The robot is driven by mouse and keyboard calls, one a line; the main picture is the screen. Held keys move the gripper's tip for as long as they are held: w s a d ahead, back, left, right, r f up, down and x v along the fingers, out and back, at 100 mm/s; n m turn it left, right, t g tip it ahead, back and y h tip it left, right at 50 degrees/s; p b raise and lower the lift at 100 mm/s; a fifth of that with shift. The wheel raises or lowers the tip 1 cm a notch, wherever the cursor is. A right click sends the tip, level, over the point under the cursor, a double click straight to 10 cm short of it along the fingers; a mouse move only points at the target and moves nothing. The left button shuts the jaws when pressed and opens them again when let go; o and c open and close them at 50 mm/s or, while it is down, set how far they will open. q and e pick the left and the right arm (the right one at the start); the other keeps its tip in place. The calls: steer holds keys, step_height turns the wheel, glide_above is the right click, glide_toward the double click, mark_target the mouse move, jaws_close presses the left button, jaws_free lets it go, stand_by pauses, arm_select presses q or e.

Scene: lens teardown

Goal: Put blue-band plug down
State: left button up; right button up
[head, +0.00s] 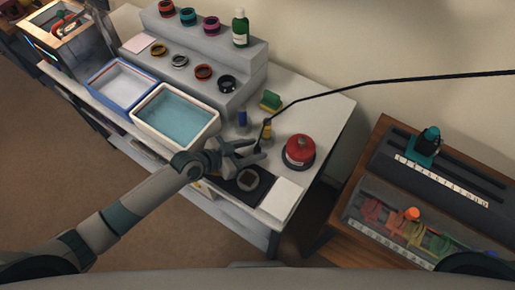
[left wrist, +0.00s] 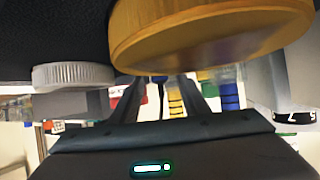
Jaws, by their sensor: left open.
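A small upright piece with a blue body (head: 242,117) stands on the grey table just beyond my left gripper; I take it for the blue-band plug. A blue-banded piece (left wrist: 230,97) shows in the left wrist view, beside the right finger and outside the jaws. A similar yellow piece (head: 266,128) stands to its right, and yellow bands (left wrist: 175,100) show between the fingers in the left wrist view. My left gripper (head: 262,150) is open, with nothing clearly held. My right gripper is not in view.
A red domed piece (head: 299,150) stands right of the gripper, with a dark square-topped piece (head: 248,179) below. A thin black arm or cable (head: 400,80) reaches the gripper area. A blue-liquid tray (head: 176,112) lies left. A large gold disc (left wrist: 210,30) fills the wrist view's top.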

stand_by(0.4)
arm_select(q)
jaws_close()
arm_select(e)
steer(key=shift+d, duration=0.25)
